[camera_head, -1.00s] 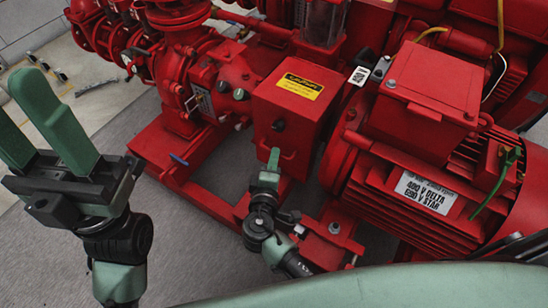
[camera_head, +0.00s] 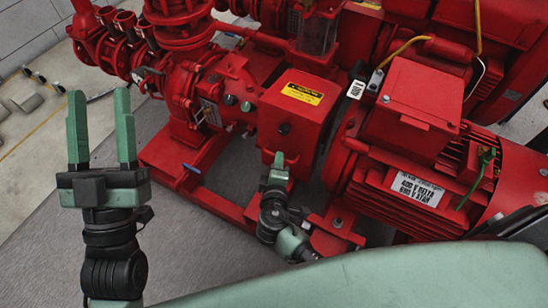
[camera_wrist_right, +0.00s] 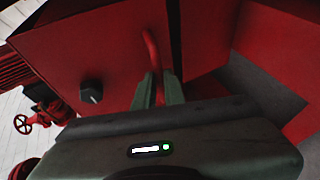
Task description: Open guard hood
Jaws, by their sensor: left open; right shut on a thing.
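The guard hood (camera_head: 292,112) is a red box with a yellow caution label on its top, between the pump and the motor. A dark knob (camera_head: 283,129) is on its front face; the knob also shows in the right wrist view (camera_wrist_right: 91,92). My right gripper (camera_head: 278,160) is at the lower front of the hood. In the right wrist view its green fingers (camera_wrist_right: 158,92) are shut around the red handle (camera_wrist_right: 151,48) on that face. The hood looks closed. My left gripper (camera_head: 101,130) is open and empty, fingers pointing up, at the left, away from the hood.
The red motor (camera_head: 430,175) with a white voltage label is right of the hood. Red pump pipes (camera_head: 185,65) stand behind and left. A red base frame (camera_head: 185,165) runs below. Grey floor (camera_head: 180,240) is clear at the front left.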

